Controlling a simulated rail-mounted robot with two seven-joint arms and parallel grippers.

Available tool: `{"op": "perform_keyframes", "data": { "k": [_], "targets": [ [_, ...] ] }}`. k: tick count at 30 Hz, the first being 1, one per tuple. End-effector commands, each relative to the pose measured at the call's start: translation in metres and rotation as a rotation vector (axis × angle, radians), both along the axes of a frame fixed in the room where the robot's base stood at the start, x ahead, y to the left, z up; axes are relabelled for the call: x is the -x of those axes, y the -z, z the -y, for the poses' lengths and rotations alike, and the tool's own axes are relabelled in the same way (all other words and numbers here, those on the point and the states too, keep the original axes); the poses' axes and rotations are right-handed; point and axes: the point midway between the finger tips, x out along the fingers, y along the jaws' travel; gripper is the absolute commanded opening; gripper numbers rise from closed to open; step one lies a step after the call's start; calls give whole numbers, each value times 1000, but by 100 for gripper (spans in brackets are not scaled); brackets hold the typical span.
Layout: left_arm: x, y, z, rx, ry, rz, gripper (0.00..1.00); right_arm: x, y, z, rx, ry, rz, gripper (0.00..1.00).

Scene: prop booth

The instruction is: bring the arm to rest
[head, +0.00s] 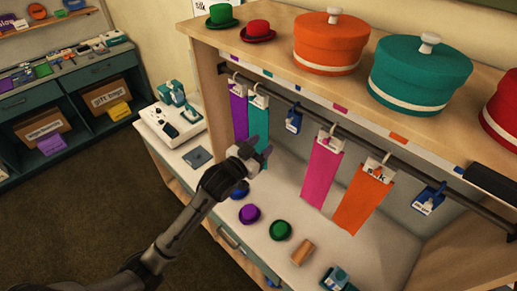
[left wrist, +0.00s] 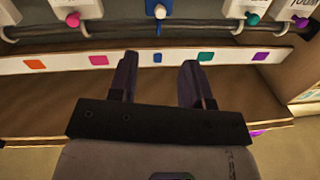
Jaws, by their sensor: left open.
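My left gripper (head: 260,153) is raised over the white counter (head: 310,214), in front of the hanging cloths in the head view. It is open with nothing between its fingers. In the left wrist view the two dark fingers (left wrist: 160,82) stand apart, pointing toward a shelf-edge strip (left wrist: 130,60) with coloured squares and a rail with hooks. My left arm (head: 185,235) reaches up from the lower left. My right gripper is in neither view.
Purple (head: 238,110), teal (head: 259,125), pink (head: 322,172) and orange cloths (head: 364,203) hang from the rail (head: 395,168). Round boxes (head: 331,45) stand on the shelf above.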

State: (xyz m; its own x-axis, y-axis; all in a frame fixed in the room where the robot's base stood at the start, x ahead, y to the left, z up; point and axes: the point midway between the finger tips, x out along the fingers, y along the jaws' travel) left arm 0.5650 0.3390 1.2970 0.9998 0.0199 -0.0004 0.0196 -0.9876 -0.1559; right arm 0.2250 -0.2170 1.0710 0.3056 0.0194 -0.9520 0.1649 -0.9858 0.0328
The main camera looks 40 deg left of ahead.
Motion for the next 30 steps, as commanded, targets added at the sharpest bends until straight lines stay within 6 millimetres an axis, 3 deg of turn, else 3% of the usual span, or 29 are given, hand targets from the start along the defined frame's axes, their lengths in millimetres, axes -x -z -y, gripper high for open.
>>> {"op": "perform_keyframes", "data": {
  "k": [23,26,30],
  "targets": [
    [8,0,0,-5,0,-1,45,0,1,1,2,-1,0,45],
    [8,7,-2,-16,-11,-45,45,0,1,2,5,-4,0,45],
    [13,31,-9,-45,-57,-207,45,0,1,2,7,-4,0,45]
  ]
}}
